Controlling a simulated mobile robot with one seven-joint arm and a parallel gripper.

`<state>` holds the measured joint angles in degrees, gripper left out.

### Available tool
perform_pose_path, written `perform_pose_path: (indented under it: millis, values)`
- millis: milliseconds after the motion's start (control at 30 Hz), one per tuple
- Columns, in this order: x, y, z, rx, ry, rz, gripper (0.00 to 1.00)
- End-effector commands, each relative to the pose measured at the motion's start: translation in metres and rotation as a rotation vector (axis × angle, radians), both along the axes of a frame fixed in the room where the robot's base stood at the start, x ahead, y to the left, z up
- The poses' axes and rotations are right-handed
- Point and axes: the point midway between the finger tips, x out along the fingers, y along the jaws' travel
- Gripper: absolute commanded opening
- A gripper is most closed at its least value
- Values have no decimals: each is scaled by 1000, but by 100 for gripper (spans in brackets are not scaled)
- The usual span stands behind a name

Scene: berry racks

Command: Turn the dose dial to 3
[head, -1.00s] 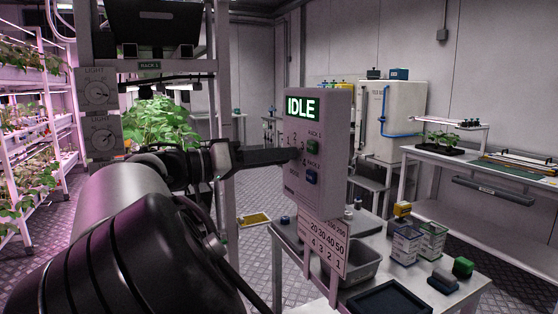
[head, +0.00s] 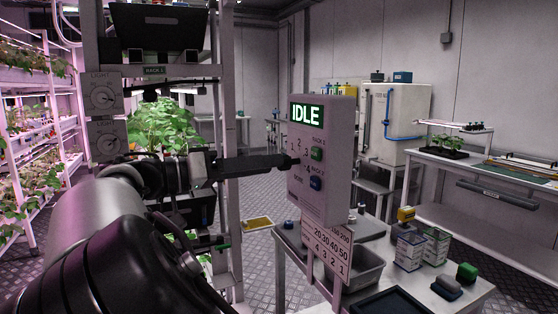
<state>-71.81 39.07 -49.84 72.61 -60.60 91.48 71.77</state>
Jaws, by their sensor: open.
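The dose panel (head: 340,178) is a pale upright box on a post. Its green display (head: 307,115) reads IDLE. Numbers 1, 2 and 3 show around the place of the dose dial at the panel's left, with the word DOSE below. The dial itself is mostly hidden by my gripper's tip, so its setting cannot be read. A green button (head: 317,153) and a blue button (head: 315,183) sit on the panel's right side. My gripper (head: 291,162) reaches in from the left, open, with its fingertips at the dial; contact cannot be told.
A card with rows of numbers (head: 326,246) hangs below the panel. A table behind holds a grey bin (head: 361,268), small boxes (head: 409,252) and a dark tray (head: 392,298). A rack post (head: 228,150) and two LIGHT dials (head: 104,97) stand close to my arm on the left.

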Motion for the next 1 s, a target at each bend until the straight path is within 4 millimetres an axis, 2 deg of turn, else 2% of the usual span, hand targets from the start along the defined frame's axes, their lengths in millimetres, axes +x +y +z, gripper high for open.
perform_pose_path:
  millis: [100, 300, 500, 700, 1000]
  values:
    - [-11, 30, 3, -2, -1, 5, 42]
    - [-30, 74, 3, -1, -1, 4, 42]
    - [-43, 105, 2, -1, -1, 2, 42]
    - [-49, 117, 0, 1, -1, 1, 42]
    - [-49, 117, 0, 0, 0, 1, 42]
